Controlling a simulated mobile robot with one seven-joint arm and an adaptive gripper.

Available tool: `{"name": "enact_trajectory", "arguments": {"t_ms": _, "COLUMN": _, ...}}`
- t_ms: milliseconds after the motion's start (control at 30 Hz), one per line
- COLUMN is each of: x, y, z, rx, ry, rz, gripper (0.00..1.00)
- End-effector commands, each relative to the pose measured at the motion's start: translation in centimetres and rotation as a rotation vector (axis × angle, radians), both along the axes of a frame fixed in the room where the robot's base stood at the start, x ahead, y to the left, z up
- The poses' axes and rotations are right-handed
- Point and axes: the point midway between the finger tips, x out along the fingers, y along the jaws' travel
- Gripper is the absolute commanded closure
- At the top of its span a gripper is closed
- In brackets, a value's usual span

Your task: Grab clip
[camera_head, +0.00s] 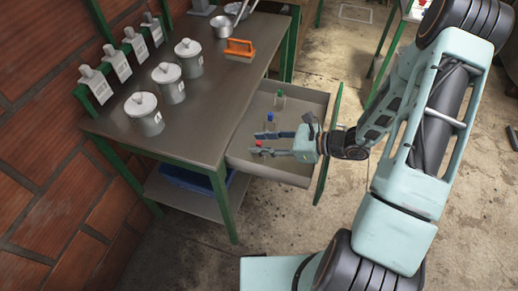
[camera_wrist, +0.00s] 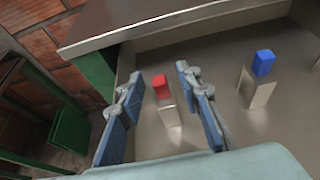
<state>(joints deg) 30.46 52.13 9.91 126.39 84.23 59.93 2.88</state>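Contact is not visible.
The metal table (camera_head: 215,110) overhangs the drawer on its left. White lidded canisters (camera_head: 168,82), an orange-handled brush (camera_head: 239,48) and pots stand on it. The drawer's green front (camera_head: 329,140) is close to my wrist. A blue bin (camera_head: 190,179) sits on the lower shelf.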

Motion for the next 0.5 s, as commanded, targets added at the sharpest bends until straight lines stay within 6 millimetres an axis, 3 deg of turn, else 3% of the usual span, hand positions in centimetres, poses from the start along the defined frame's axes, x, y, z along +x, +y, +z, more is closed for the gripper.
{"name": "enact_trajectory", "arguments": {"t_ms": 300, "x": 0.28, "y": 0.74, "z": -0.33, "rx": -0.001, "ry": 0.0, "rz": 0.0, "gripper": 0.68}}
{"name": "enact_trajectory", "arguments": {"t_ms": 500, "x": 0.27, "y": 0.73, "z": -0.32, "rx": -0.001, "ry": 0.0, "rz": 0.0, "gripper": 0.89}}
